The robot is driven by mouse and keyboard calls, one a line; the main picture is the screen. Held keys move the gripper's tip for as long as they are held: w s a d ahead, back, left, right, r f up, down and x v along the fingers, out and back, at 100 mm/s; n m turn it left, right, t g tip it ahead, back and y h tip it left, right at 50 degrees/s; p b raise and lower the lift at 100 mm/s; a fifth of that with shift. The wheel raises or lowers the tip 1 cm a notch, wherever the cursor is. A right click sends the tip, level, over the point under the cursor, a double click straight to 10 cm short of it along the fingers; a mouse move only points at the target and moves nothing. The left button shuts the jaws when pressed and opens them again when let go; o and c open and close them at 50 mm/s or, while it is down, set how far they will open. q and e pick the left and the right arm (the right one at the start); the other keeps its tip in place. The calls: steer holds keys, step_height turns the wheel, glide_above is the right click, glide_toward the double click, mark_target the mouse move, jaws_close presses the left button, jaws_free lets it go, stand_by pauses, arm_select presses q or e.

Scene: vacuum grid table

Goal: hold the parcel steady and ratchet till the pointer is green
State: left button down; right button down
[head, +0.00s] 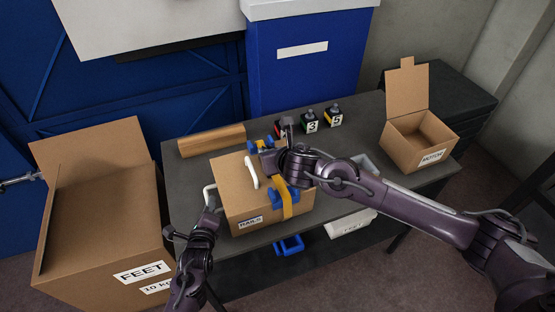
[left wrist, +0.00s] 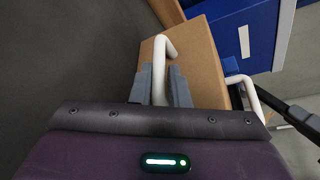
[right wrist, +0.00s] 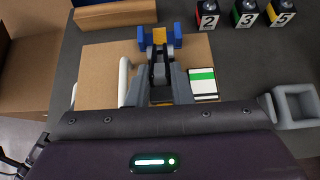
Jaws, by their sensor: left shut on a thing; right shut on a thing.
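The cardboard parcel (head: 238,203) stands on the grey table, with a yellow strap (head: 289,205) over it and blue corner pieces (head: 284,194) under the strap. My left gripper (head: 210,205) is shut on the white handle (left wrist: 158,62) on the parcel's left side. My right gripper (head: 275,160) is above the parcel top, shut on the grey ratchet lever (right wrist: 159,72), mostly hidden by the fingers. Beside it in the right wrist view is a white gauge (right wrist: 203,86) with a green band (right wrist: 201,76); I cannot make out where its pointer stands.
A wooden block (head: 212,141) and several numbered bottles (head: 310,122) stand behind the parcel. An open MOTOR box (head: 405,148) is at the table's right end. A large open FEET box (head: 110,235) is at the left. A grey tray (right wrist: 296,106) lies right of the parcel.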

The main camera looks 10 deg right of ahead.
mark_target(271, 148)
steer(key=w+g, duration=0.1)
steer(key=w+r+g, duration=0.2)
steer(key=shift+w+a+r+g+h, duration=0.2)
steer(key=shift+a+g+h, duration=0.1)
steer(key=shift+h, duration=0.1)
steer(key=shift+w+a+r+g, duration=0.15)
steer(key=shift+w+r+g, duration=0.15)
steer(key=shift+w+g, duration=0.45)
steer(key=shift+w+a+f+g, duration=0.1)
steer(key=shift+w+a+g, duration=0.2)
steer(key=shift+g, duration=0.35)
steer(key=shift+w+g, duration=0.1)
steer(key=shift+g, duration=0.2)
steer(key=shift+w+h, duration=0.1)
steer(key=shift+h, duration=0.2)
steer(key=shift+d, duration=0.1)
steer(key=c, duration=1.4)
jaws_free()
steer(key=shift+o, duration=0.6)
steer(key=shift+w+r, duration=0.1)
steer(key=shift+r, duration=0.1)
